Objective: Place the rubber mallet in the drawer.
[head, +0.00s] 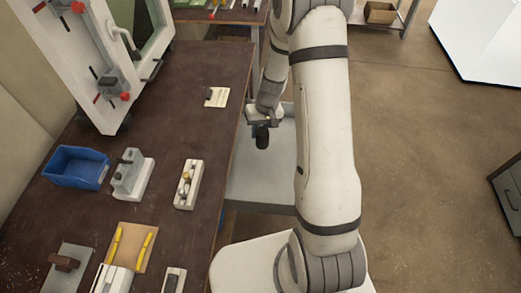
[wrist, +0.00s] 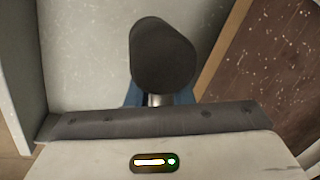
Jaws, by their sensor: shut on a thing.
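My gripper (head: 263,119) is shut on the rubber mallet, above the open grey drawer beside the bench. The mallet's black head (head: 262,137) hangs below the gripper in the head view. In the wrist view the mallet's dark cylindrical head (wrist: 163,55) is just beyond the jaws, with a short piece of shaft showing; the rest of its handle is hidden. The drawer (head: 262,180) is pulled out to the right of the bench top, and its visible floor is bare. In the wrist view the drawer's pale floor (wrist: 85,60) lies behind the mallet.
The dark bench top (head: 190,95) borders the drawer on the left. It holds a blue bin (head: 77,167), a grey clamp block (head: 131,175), a pale fixture (head: 188,184) and a tan board with yellow-handled tools (head: 130,245). Open floor lies right of my arm.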

